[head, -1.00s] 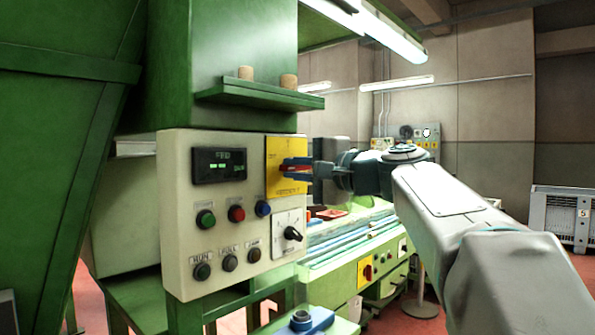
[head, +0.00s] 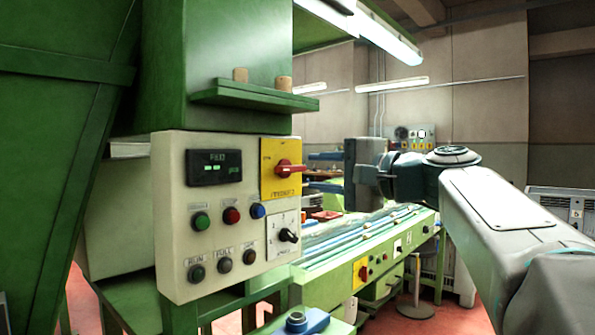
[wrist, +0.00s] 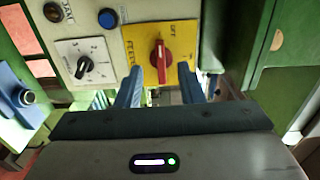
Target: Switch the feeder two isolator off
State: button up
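The isolator is a yellow plate (head: 269,185) with a red rotary handle (head: 288,169), at the upper right of the cream control panel. In the head view the handle points right, level. In the wrist view the same handle (wrist: 160,60) points down the picture, away from small lettering that looks like OFF. The plate's edge lettering starts with FEED; the rest is too small to read. My gripper (head: 324,171) is open and empty, just right of the plate. In the wrist view its blue fingers (wrist: 159,88) stand either side of the handle's line, apart from it.
The cream panel (head: 172,215) also carries a display (head: 214,167), several push buttons and a black selector knob (head: 288,235). Two corks stand on a green shelf (head: 250,97) above. Another yellow plate with a red knob (head: 363,272) is on the conveyor bench.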

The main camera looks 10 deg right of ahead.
jog(key=v, duration=0.6)
jog(key=shift+s+d, duration=0.2)
jog(key=s+a+f+n+g+h+p, duration=0.1)
jog(key=a+f+g+h+p, duration=0.15)
jog(key=f+p, duration=0.35)
jog(key=s+a+f+n+g+h+p, duration=0.1)
jog(key=a+f+n+g+p, duration=0.1)
jog(key=a+f+g+p, duration=0.3)
jog(key=s+d+f+n+g+h+p, duration=0.1)
jog(key=s+f+n+g+h+p, duration=0.3)
jog(key=s+f+n+h+p, duration=0.3)
jog(key=s+f+p, duration=0.3)
jog(key=s+f, duration=0.2)
jog(key=f, duration=0.1)
